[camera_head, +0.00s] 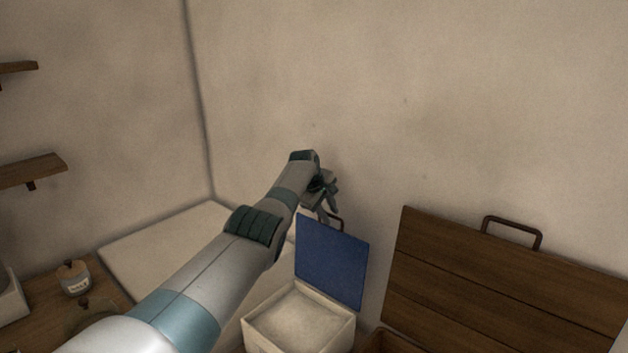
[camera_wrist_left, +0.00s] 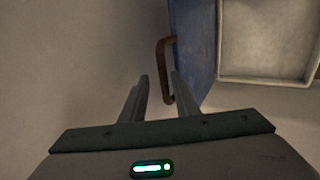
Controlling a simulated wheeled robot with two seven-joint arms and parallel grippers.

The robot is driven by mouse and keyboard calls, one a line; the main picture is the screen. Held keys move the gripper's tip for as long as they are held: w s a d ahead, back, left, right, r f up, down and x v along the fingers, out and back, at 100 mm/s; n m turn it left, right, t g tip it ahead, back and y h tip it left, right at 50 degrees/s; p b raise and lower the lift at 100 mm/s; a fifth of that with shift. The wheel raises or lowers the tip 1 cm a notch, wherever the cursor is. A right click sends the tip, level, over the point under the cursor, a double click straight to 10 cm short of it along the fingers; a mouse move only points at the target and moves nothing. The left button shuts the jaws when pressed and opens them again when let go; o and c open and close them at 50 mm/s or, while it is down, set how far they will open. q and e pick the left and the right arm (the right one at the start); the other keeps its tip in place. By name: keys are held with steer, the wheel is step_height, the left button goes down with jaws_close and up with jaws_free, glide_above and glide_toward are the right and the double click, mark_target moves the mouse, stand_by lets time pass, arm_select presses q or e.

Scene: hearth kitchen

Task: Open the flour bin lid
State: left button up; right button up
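A pale square bin (camera_head: 300,320) stands low in the middle of the head view. It holds an off-white fill that looks like flour. Its blue lid (camera_head: 332,262) stands raised, nearly upright, at the bin's back edge. The lid (camera_wrist_left: 196,45) and bin (camera_wrist_left: 268,81) also show in the left wrist view. A brown handle (camera_wrist_left: 161,65) is on the lid's outer face. My left gripper (camera_head: 326,198) is behind the lid's top edge. Its fingers (camera_wrist_left: 160,78) are apart, close to the handle; I cannot tell whether they touch it. My right gripper is not in view.
A wooden chest lid (camera_head: 490,290) with a metal handle (camera_head: 512,230) stands raised at the right. A small labelled jar (camera_head: 75,278) is on the wooden counter at the left. Walls close in behind the bin. Wooden shelves (camera_head: 30,170) are at the far left.

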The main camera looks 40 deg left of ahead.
arm_select(q)
steer(key=shift+p+v, duration=0.4)
steer(key=shift+v, duration=0.45)
steer(key=shift+s+r, duration=0.15)
steer(key=shift+r, duration=0.1)
steer(key=b+v, duration=0.5)
steer(key=v, duration=0.9)
steer(key=shift+r, duration=0.25)
steer(key=shift+s+d, duration=0.1)
steer(key=shift+s+f, duration=0.1)
